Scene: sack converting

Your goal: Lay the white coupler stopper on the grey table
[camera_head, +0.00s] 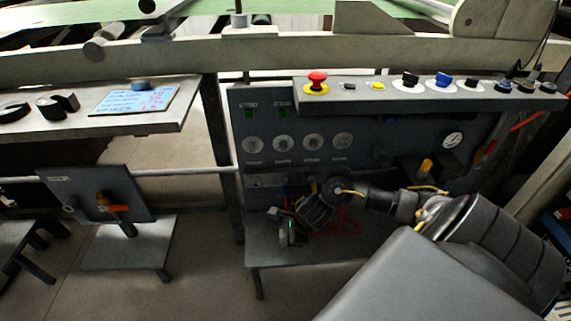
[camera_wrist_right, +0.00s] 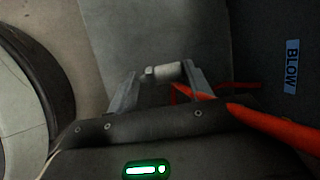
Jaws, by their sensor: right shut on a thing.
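The white coupler stopper (camera_wrist_right: 166,71) is a small pale cylinder lying across between the two fingers of my right gripper (camera_wrist_right: 162,80) in the right wrist view. The fingers are shut on it. In the head view my right gripper (camera_head: 283,217) is low in front of the dark control panel, over the grey table (camera_head: 270,251) at the panel's foot. The grey table's bare top also shows beyond the fingers in the right wrist view (camera_wrist_right: 150,30). I cannot make out the stopper clearly in the head view. My left gripper is not in view.
The control panel (camera_head: 260,112) with dials stands behind the gripper. Red hose (camera_wrist_right: 270,124) passes close to the right finger, near a BLOW label (camera_wrist_right: 291,66). A shelf with buttons (camera_head: 430,94) juts out above. A separate low stand (camera_head: 130,250) is at left.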

